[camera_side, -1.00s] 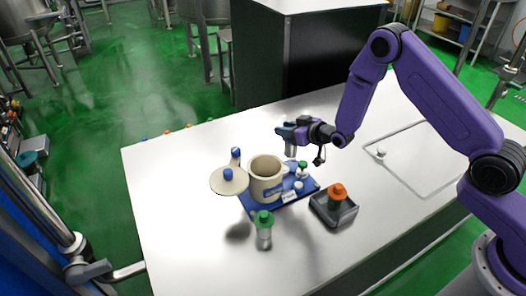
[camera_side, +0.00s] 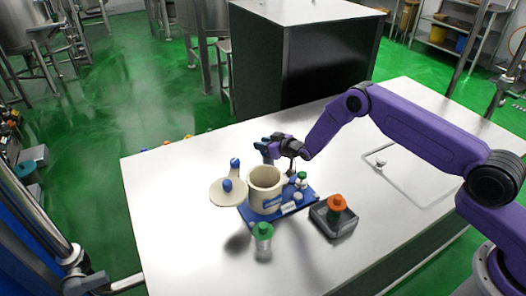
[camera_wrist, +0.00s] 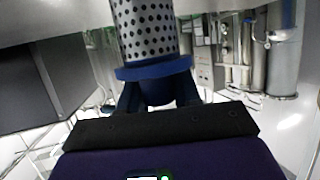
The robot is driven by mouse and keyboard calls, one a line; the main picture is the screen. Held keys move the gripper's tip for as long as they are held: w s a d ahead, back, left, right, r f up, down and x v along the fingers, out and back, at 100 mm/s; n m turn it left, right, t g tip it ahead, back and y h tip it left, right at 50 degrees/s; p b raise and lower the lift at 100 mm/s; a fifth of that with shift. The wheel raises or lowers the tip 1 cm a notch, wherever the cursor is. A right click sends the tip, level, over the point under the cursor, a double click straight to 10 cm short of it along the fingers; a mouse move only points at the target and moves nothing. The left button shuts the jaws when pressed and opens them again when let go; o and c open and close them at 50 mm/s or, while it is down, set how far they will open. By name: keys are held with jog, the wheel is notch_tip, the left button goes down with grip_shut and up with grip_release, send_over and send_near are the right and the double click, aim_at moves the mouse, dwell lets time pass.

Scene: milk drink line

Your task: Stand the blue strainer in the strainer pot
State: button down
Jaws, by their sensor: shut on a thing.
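My gripper (camera_side: 270,149) is shut on the blue strainer, seen close in the wrist view (camera_wrist: 148,30): a grey perforated cylinder with a blue collar and a blue rounded end between my fingers (camera_wrist: 158,98). In the side view the strainer is small and mostly hidden by the gripper. Whether the strainer overlaps the opening cannot be told.
A cream round lid (camera_side: 222,197) with a blue knob is left of the pot, with another blue-topped piece (camera_side: 235,166) behind it. Small green- and white-capped items (camera_side: 300,180) stand right of it.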

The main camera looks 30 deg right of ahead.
jog(key=shift+w+a+f, duration=0.1)
jog(key=shift+w+f, duration=0.2)
jog(key=shift+f, duration=1.45)
jog(key=shift+f, duration=0.15)
jog(key=c, duration=0.8)
grip_release()
jog(key=shift+v, duration=6.1)
